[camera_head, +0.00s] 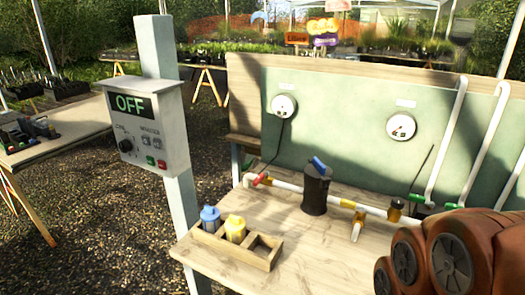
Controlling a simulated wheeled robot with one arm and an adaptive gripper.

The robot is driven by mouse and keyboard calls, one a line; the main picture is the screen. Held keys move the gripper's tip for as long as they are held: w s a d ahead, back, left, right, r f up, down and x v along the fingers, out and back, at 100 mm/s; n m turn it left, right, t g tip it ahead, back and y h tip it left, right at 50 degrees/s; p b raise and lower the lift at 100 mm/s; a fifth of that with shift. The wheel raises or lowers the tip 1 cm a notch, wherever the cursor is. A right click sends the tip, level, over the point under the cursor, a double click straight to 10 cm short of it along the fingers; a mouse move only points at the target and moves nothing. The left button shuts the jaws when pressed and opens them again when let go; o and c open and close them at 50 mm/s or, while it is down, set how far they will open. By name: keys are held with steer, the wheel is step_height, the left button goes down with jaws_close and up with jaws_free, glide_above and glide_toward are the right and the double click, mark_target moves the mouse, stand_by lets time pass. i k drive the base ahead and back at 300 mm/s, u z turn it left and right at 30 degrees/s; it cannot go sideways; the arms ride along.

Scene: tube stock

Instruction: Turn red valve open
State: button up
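The red valve handle (262,178) sits at the left end of a white pipe (288,186) that runs along the back of the wooden workbench (330,255). It is small here, and whether the valve is open or shut cannot be told. Brown rounded links with dark round caps, which look like my own arm, fill the lower right corner. My gripper does not show in this view, and nothing appears to touch the red handle.
A dark upright body with a blue top (317,166) stands beside the pipe. A wooden caddy (262,262) holds blue (210,219) and yellow (235,229) bottles in front. A control box (145,130) reading OFF hangs on a post at left. Two gauges (284,106) (401,126) are on the green back panel.

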mark_target(255, 183)
steer(key=z, duration=0.15)
steer(key=k, duration=0.4)
steer(key=u, duration=0.85)
steer(key=i, duration=0.75)
steer(key=u, duration=0.35)
